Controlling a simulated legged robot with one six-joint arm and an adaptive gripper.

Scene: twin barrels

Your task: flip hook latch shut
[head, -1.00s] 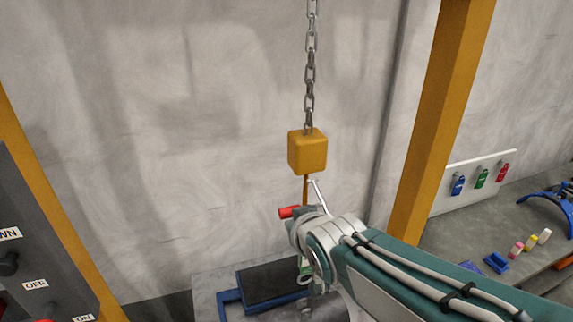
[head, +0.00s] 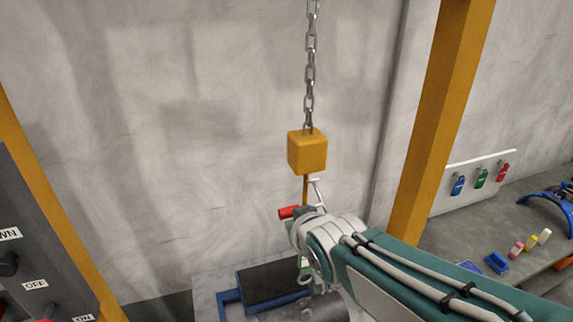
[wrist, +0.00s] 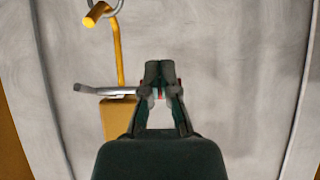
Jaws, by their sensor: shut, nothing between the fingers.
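A yellow hook block (head: 307,152) hangs from a chain, with a thin yellow hook shank (head: 305,190) below it. A grey latch bar (head: 316,191) stands out near the shank, just above my wrist, which hides the lower hook. In the wrist view the block (wrist: 118,118) is at the lower left, and the yellow hook (wrist: 116,50) runs up to its tip. There the latch bar (wrist: 100,90) lies sideways across the shank, its right end at my gripper's left finger. I cannot tell whether they touch. My gripper (wrist: 160,70) is shut and empty.
The chain (head: 309,70) rises above the block. A yellow post (head: 440,130) and a bench (head: 480,230) with small coloured items are at the right. A control panel (head: 35,245) is at the left. A dark-topped blue stand (head: 268,282) is below.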

